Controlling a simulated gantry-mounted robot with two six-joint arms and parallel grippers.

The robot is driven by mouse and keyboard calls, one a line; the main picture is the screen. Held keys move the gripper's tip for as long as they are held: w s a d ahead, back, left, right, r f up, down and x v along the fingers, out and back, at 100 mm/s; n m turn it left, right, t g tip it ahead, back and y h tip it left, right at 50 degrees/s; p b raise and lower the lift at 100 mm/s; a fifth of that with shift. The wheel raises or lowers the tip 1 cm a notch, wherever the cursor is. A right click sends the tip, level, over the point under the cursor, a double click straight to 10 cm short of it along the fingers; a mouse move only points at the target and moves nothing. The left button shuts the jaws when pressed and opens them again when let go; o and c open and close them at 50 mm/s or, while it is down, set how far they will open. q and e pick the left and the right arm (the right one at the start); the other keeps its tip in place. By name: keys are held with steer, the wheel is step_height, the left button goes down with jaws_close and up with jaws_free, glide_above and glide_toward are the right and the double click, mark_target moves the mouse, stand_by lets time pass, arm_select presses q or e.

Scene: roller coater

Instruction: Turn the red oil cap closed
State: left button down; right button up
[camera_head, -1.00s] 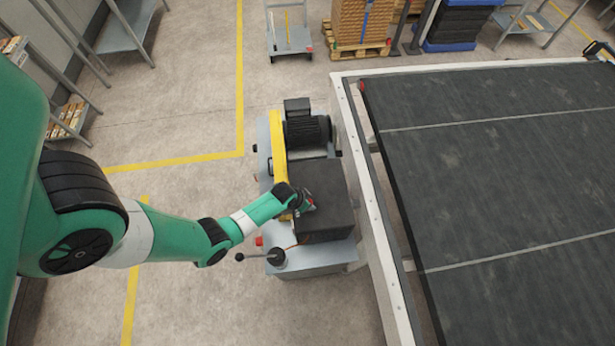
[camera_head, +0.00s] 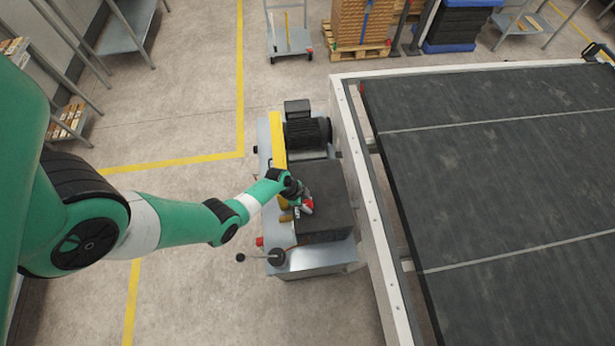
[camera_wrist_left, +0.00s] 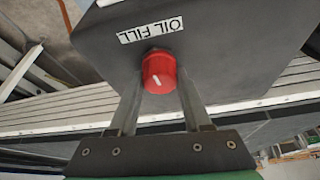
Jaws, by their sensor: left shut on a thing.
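The red oil cap (camera_wrist_left: 158,70) is in the left wrist view, a round knob with a short white line that sits slanted on its face. It is on a dark grey box (camera_wrist_left: 225,50), just beside a white "OIL FILL" label (camera_wrist_left: 150,31) that reads upside down. My left gripper (camera_wrist_left: 159,80) has one finger on each side of the cap and is shut on it. In the head view my left gripper (camera_head: 303,207) is at the near left part of the dark box (camera_head: 327,190), and its wrist hides part of the machine. My right gripper is not in view.
A black motor (camera_head: 307,132) and a yellow guard (camera_head: 278,138) are beyond the gripper. A lever with a black knob (camera_head: 240,257) sticks out at the machine's near left. A wide dark conveyor (camera_head: 490,170) with a white frame stands to the right.

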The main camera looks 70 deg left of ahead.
arm_select(q)
steer(key=shift+m, duration=0.5)
steer(key=shift+c, duration=1.7)
jaws_free()
